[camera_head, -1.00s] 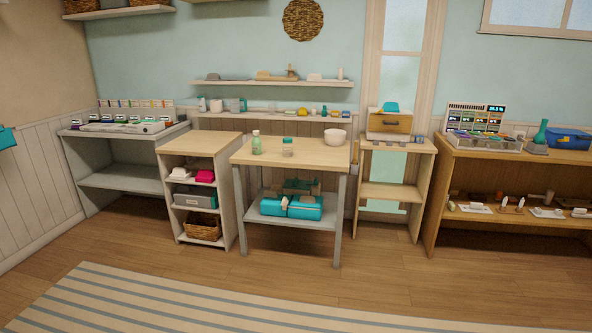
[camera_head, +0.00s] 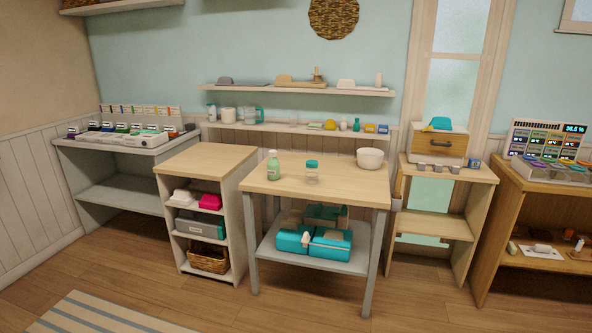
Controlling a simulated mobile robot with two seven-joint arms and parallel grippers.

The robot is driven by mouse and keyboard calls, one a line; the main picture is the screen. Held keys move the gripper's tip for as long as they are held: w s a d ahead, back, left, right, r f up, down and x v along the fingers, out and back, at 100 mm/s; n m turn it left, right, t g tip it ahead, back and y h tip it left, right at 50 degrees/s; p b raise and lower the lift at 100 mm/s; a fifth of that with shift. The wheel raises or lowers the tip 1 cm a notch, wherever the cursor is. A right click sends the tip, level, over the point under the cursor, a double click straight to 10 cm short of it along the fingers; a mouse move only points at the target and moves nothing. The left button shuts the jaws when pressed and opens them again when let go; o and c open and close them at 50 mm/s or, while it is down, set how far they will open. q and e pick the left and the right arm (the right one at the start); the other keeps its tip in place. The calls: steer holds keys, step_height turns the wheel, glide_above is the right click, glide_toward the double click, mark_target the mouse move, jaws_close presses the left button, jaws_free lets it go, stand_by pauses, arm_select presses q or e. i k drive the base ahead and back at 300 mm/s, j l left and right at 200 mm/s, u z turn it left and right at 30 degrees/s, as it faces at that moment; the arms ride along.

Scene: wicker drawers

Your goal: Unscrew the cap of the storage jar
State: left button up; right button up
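The storage jar (camera_head: 312,176) looks like the small clear jar with a teal cap (camera_head: 312,163). It stands upright on the wooden-topped table (camera_head: 338,193) in the middle of the view, with the cap on top. A green bottle (camera_head: 273,167) stands to its left and a white bowl (camera_head: 370,158) is at the table's back right. Neither of my grippers shows in the head view.
A low wooden shelf unit (camera_head: 208,158) stands left of the table and a small wooden stand (camera_head: 448,171) right of it. Teal bags (camera_head: 326,242) lie on the table's lower shelf. Wooden floor (camera_head: 215,305) in front is clear, with a striped rug (camera_head: 95,315) at left.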

mark_target(312, 175)
steer(key=i+u, duration=0.2)
steer(key=i, duration=1.1)
steer(key=i+j+z, duration=0.25)
steer(key=i, duration=0.2)
steer(key=i+j+z, duration=0.25)
steer(key=i, duration=0.2)
